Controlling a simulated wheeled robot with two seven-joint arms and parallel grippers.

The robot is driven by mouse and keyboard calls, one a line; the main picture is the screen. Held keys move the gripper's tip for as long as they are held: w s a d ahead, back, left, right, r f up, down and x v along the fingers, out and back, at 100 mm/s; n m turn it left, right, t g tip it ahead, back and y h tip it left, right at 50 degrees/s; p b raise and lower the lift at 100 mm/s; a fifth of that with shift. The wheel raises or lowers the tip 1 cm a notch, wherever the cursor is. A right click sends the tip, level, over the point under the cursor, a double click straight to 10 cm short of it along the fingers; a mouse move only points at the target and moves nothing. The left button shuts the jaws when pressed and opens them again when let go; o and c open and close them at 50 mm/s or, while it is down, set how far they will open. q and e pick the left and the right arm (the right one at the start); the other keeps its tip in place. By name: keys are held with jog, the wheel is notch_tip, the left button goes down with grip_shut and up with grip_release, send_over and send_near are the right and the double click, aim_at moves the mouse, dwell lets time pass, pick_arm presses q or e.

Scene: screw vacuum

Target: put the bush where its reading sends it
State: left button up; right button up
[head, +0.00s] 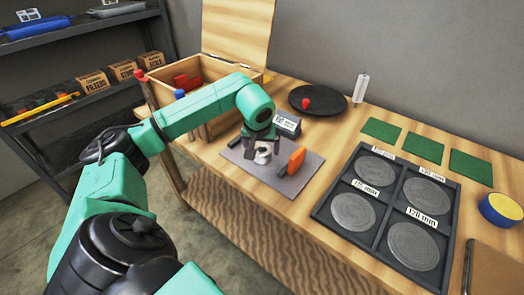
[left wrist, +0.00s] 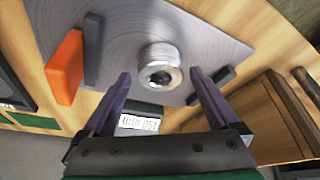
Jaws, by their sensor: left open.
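The bush (head: 262,157) is a short silvery metal ring with a dark bore, standing on a grey metal plate (head: 297,188). It also shows in the left wrist view (left wrist: 160,66). My left gripper (head: 261,148) is open above it, its fingertips to either side and apart from it in the left wrist view (left wrist: 160,78). An orange block (head: 297,158) and dark jaws stand on the plate. A small display (head: 287,123) stands behind; its reading, upside down in the left wrist view (left wrist: 139,122), resembles 150 mm. My right gripper is out of view.
A dark tray (head: 383,206) with round grey pads in labelled compartments lies to the right; one label reads 120 mm. An open wooden box (head: 225,90) stands at left.

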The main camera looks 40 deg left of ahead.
pick_arm(q)
jog(key=v, duration=1)
jog(key=shift+f, duration=0.1)
